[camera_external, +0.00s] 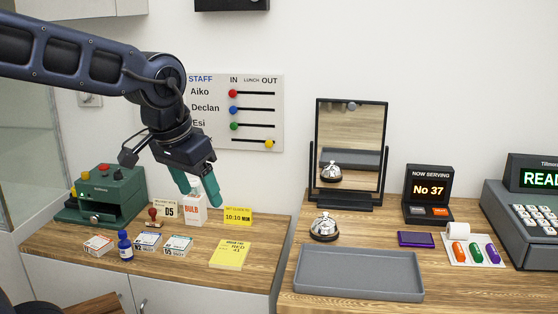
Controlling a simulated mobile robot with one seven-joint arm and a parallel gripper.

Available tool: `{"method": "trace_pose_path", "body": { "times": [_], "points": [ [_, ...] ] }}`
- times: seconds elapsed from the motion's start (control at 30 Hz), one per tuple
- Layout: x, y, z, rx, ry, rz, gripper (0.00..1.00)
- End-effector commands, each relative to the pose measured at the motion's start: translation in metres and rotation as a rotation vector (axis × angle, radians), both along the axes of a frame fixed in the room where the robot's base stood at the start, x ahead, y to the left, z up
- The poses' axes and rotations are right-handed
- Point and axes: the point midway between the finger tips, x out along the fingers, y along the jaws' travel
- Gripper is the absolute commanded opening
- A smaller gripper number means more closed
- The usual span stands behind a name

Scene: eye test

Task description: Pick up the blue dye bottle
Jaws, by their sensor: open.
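The blue dye bottle (125,248) stands upright on the left wooden counter, near its front edge. It is small, with a blue cap and a pale label. My gripper (202,190) hangs above the same counter, to the right of the bottle and higher, with its teal fingers pointing down. It is open and nothing shows held in it. The fingers overlap the white bulb box (194,214) in the picture; I cannot tell whether they touch it.
Small boxes stand on both sides of the bottle, one to the left (98,245) and one to the right (147,241). A green machine (110,205) stands behind. A yellow pad (230,254) lies right. The right counter holds a grey tray (358,292) and bell (324,229).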

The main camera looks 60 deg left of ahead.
Motion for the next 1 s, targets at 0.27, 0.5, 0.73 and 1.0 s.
{"method": "trace_pose_path", "body": {
  "times": [0.27,0.5,0.73,1.0],
  "points": [
    [0.042,0.083,-0.025,-0.037,0.056,0.214,0.65],
    [0.060,0.164,-0.057,-0.071,0.097,0.395,0.65],
    [0.059,0.248,-0.098,-0.106,0.136,0.569,0.65],
    [0.033,0.347,-0.158,-0.149,0.178,0.772,0.65]
  ]
}}
